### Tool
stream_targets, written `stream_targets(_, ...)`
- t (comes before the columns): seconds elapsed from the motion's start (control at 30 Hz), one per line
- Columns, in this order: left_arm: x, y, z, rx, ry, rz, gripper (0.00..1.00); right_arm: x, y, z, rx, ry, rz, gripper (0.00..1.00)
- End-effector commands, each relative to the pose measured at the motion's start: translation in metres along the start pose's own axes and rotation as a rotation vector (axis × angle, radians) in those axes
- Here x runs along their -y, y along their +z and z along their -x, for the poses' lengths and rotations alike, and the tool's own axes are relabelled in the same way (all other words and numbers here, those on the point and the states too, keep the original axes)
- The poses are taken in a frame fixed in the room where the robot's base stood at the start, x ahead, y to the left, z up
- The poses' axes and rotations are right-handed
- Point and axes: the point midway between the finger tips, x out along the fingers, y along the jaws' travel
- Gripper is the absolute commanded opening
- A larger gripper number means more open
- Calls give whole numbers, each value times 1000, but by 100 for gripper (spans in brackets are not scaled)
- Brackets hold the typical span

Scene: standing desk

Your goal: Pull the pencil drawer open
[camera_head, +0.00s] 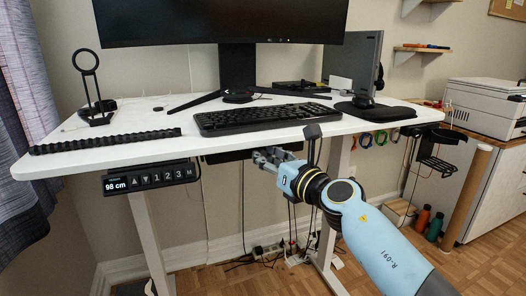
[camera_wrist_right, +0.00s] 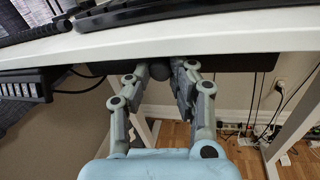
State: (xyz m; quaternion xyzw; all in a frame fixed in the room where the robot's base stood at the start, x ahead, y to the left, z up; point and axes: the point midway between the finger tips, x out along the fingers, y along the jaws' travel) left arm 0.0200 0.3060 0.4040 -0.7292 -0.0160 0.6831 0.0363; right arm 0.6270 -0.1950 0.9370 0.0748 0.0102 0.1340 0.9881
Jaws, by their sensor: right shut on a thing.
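The pencil drawer (camera_head: 228,155) is a low black box under the front edge of the white desk. In the right wrist view its dark front (camera_wrist_right: 240,63) runs just below the desktop edge. A round dark knob (camera_wrist_right: 160,71) sits at its middle. My right gripper (camera_head: 260,156) reaches up to the drawer from the lower right. In the right wrist view its grey fingers (camera_wrist_right: 161,75) are shut on the knob, which they partly hide. I see no clear gap showing the drawer pulled out. My left gripper is not in view.
The white desktop (camera_head: 150,125) is just above the gripper. A height control panel (camera_head: 150,178) hangs left of the drawer. A desk leg (camera_head: 330,190) stands behind my right arm. Cables and a power strip (camera_head: 268,250) lie below. A keyboard (camera_head: 262,118) sits above.

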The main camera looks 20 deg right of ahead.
Motion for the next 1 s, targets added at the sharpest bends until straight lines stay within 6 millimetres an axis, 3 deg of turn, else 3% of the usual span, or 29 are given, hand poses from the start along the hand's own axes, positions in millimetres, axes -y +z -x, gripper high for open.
stream_targets(0.2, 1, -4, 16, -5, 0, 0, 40, -11, 0, 47, -3, -1, 0, 0)
stream_targets(0.5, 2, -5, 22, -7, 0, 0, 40, -24, -4, 106, -2, -2, 1, 0)
stream_targets(0.73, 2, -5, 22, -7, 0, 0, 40, -30, -5, 131, 0, -1, 1, 0)
stream_targets(1.0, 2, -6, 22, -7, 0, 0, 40, -32, -5, 138, 0, -2, 2, 0)
